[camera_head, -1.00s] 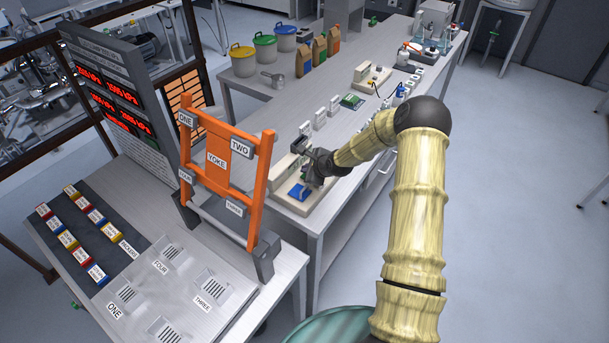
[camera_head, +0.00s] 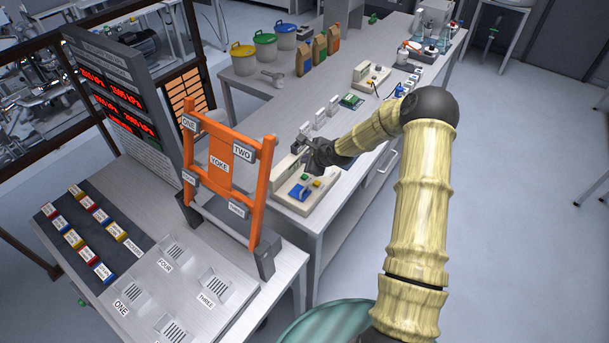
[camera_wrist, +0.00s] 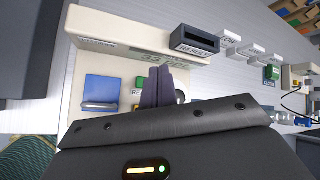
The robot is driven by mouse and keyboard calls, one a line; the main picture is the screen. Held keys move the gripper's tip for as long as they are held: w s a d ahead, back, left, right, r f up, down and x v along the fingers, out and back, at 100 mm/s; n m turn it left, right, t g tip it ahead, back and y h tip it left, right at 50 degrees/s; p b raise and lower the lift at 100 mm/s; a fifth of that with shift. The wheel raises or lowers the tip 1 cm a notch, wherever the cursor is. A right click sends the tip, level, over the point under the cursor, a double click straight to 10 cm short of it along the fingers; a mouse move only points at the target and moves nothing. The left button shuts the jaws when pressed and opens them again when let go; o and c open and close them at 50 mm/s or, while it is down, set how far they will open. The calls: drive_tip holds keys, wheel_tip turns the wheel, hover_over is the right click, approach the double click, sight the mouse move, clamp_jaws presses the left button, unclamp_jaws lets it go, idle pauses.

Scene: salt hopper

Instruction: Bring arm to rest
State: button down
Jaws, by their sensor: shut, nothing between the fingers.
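My gripper (camera_head: 305,163) is at the end of my bamboo-like arm, above a beige bench device (camera_head: 286,190) on the long bench. In the wrist view my gripper's dark fingers (camera_wrist: 157,88) are closed together and empty, in front of the beige device (camera_wrist: 80,58). That device carries a blue part (camera_wrist: 101,91), a green button and a small display. A dark block labelled RESULT (camera_wrist: 190,42) is just beyond the fingertips. I cannot tell from the views how high the fingers are above the device.
An orange YOKE frame (camera_head: 218,165) stands on the near left table, close to my gripper's left. Small labelled stands and a second beige device (camera_head: 371,77) line the bench behind. Buckets (camera_head: 243,60) and bags stand at the far left.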

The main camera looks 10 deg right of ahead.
idle(0.6)
drive_tip(key=s+r+n+g+h+b, duration=0.1)
drive_tip(key=s+r+n+g, duration=0.1)
drive_tip(key=s+r+n, duration=0.2)
drive_tip(key=s+a+r+n+g+h+b, duration=0.1)
drive_tip(key=s+r+n, duration=0.4)
drive_tip(key=s+n, duration=0.5)
drive_tip(key=s+r+n+g+h+b, duration=0.1)
drive_tip(key=s+r+n, duration=0.3)
drive_tip(key=s, duration=1.6)
drive_tip(key=n+g, duration=0.1)
drive_tip(key=n, duration=0.3)
drive_tip(key=shift+s+a+r+g+h+b, duration=0.2)
drive_tip(key=shift+s+g+h+b, duration=0.1)
drive_tip(key=shift+g+h, duration=0.1)
drive_tip(key=shift+w, duration=0.15)
